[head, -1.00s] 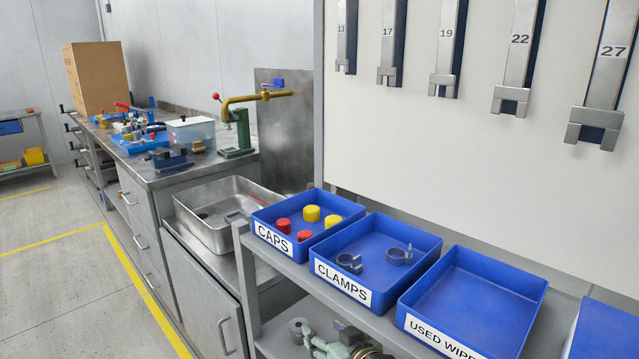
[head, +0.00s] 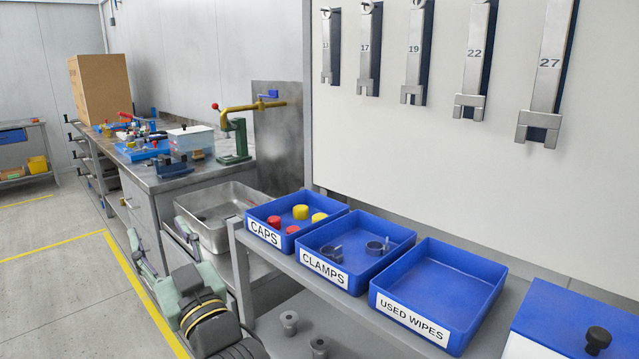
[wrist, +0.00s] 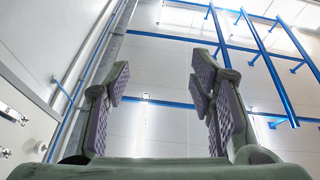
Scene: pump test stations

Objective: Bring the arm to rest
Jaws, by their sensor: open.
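My gripper (head: 153,232) shows at the lower left of the head view, in front of the grey shelf cart and beside the bench cabinets. Its two fingers are spread apart, with nothing seen between them. In the wrist view my gripper (wrist: 160,80) is open and empty, its purple-grey pads facing each other. Behind the fingers the wrist view shows the ceiling with blue beams (wrist: 265,60), so the gripper points upward. My arm behind the gripper runs out of the bottom of the head view.
The shelf cart (head: 240,270) carries blue trays for caps (head: 263,237), clamps (head: 323,273) and used wipes (head: 411,322). A steel sink tray (head: 200,240) and a bench (head: 160,183) stand behind my gripper. Wrenches (head: 472,105) hang on the panel. The floor (head: 60,300) at left is clear.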

